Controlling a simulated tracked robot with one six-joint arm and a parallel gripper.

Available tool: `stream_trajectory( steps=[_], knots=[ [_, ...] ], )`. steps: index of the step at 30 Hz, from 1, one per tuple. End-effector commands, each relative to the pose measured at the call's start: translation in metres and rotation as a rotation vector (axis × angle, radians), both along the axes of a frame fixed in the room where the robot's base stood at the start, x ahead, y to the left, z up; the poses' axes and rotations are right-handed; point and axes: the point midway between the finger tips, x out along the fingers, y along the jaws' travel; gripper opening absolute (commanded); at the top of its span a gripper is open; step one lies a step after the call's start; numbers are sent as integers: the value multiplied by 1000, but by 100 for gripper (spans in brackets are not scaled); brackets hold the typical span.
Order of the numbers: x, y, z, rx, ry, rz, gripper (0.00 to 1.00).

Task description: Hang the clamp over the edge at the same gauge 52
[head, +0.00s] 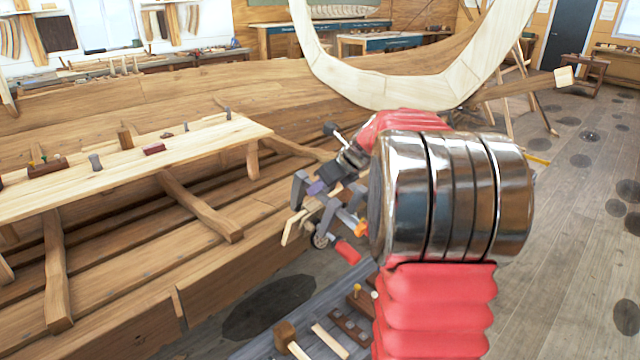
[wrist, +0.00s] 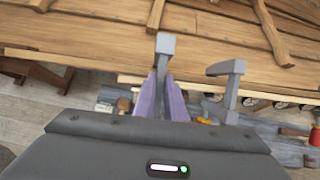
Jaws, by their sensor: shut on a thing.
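In the head view the clamp (head: 300,190) shows as grey bars with hooked ends, partly hidden by my gripper and wrist. The wooden hull edge (head: 220,285) runs beneath and left of my gripper. The clamp overlaps the edge in both views; I cannot tell whether it touches. No gauge mark is readable.
A long plank (head: 130,165) with several small blocks and tools lies inside the hull to the left. A grey bench top (head: 270,335) with wooden pieces is below my gripper. A pale curved frame (head: 400,85) stands behind it. Open floor (head: 570,230) lies to the right.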

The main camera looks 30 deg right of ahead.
Motion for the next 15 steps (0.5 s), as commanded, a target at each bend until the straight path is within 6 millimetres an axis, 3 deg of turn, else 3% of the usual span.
stream_trajectory(
  steps=[15],
  knots=[
    [10, 1, -33, 1, 4, 1, 0]
  ],
)
